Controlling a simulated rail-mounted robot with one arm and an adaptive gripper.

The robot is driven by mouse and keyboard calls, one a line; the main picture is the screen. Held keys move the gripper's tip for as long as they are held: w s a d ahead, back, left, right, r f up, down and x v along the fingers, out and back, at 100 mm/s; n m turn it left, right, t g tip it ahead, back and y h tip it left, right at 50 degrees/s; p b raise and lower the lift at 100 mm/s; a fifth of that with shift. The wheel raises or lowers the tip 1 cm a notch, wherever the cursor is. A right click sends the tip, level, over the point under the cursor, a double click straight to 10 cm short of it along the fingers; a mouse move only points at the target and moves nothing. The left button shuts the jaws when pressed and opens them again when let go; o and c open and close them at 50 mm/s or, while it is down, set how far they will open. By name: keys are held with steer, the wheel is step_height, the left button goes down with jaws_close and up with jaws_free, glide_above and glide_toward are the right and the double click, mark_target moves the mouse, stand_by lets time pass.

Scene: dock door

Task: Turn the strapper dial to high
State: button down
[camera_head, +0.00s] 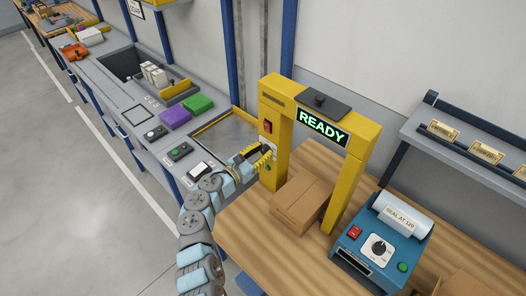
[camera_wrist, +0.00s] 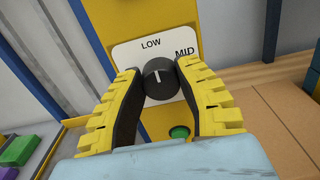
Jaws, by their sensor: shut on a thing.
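The strapper (camera_head: 345,185) is a yellow arch on the wooden bench with a lit READY sign (camera_head: 322,127). Its dial (camera_wrist: 160,79) is a black knob on a white plate (camera_wrist: 124,52) in the wrist view. LOW shows above the knob and MID to its upper right; no HIGH label is visible. The knob's white mark points up, roughly toward LOW. My gripper (camera_wrist: 160,82) is shut on the dial, one yellow finger on each side. In the head view my gripper (camera_head: 268,158) reaches the strapper's left post and hides most of the dial.
A green button (camera_wrist: 179,132) sits just below the dial. A red switch (camera_head: 267,126) is above it on the post. A cardboard box (camera_head: 302,201) stands under the arch. A blue sealer (camera_head: 382,247) with its own dial (camera_head: 378,248) is at the right.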

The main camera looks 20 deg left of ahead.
steer(key=shift+f+m, duration=0.1)
steer(key=shift+m, duration=0.2)
steer(key=shift+d+f+m+b, duration=0.1)
steer(key=shift+f+m+b, duration=0.1)
steer(key=shift+m+b, duration=0.8)
steer(key=m+b, duration=0.3)
steer(key=shift+f+m+b, duration=0.1)
steer(key=shift+m+b, duration=0.2)
steer(key=m+b, duration=0.6)
steer(key=shift+d+f+b, duration=0.1)
steer(key=shift+f+b, duration=0.05)
steer(key=shift+b, duration=0.25)
steer(key=m+b, duration=0.6)
steer(key=b, duration=0.1)
steer(key=shift+f+m+b, duration=0.1)
steer(key=shift+m+b, duration=0.2)
steer(key=shift+b, duration=0.05)
steer(key=m+b, duration=0.5)
steer(key=shift+b, duration=0.3)
steer(key=shift+r, duration=0.2)
